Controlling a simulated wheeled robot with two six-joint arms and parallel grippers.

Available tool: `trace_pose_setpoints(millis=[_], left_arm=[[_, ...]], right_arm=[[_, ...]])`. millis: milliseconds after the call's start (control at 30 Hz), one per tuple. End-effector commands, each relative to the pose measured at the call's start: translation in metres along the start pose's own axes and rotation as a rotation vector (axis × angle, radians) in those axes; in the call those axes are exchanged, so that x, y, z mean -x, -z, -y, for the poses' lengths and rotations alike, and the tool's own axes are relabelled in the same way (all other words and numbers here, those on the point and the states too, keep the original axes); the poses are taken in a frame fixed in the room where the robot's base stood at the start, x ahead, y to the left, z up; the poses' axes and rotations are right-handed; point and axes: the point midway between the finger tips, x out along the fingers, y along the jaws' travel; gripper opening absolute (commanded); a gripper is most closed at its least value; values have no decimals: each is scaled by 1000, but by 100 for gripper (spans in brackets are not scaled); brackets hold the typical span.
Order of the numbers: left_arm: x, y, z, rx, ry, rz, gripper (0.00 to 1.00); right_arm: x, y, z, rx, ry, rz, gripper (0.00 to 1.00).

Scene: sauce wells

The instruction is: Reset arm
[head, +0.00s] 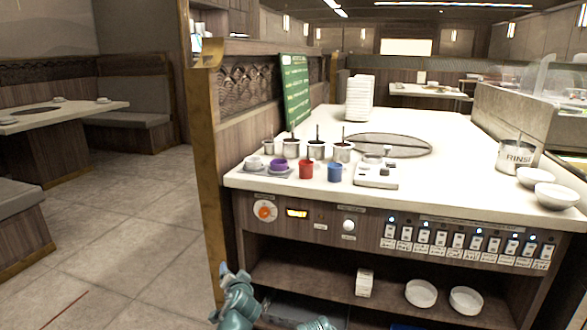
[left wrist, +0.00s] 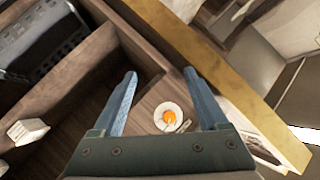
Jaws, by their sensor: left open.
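My left gripper shows in the left wrist view (left wrist: 160,73) with its two blue fingers spread apart and nothing between them. In the head view, teal parts of my own arm are at the bottom edge, in front of the counter's left end; the fingertips are hard to make out there. In the left wrist view, the orange dial (left wrist: 170,117) on its white plate lies in the gap near the base of the fingers; I cannot tell the distance. My right gripper does not show clearly in either view.
Open floor (head: 130,240) lies further left.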

Motion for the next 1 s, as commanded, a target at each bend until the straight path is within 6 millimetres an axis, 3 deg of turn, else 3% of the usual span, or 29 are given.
trace_pose_setpoints(millis=[100, 300, 600, 1000], left_arm=[[37, -40, -45, 83, -135, 242, 76], [116, -92, -118, 123, -396, 600, 76], [232, -126, -175, 54, -716, 940, 76], [268, -58, -105, 60, -715, 945, 76]], right_arm=[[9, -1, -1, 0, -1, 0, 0], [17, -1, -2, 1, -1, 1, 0], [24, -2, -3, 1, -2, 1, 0], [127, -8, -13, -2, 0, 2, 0]])
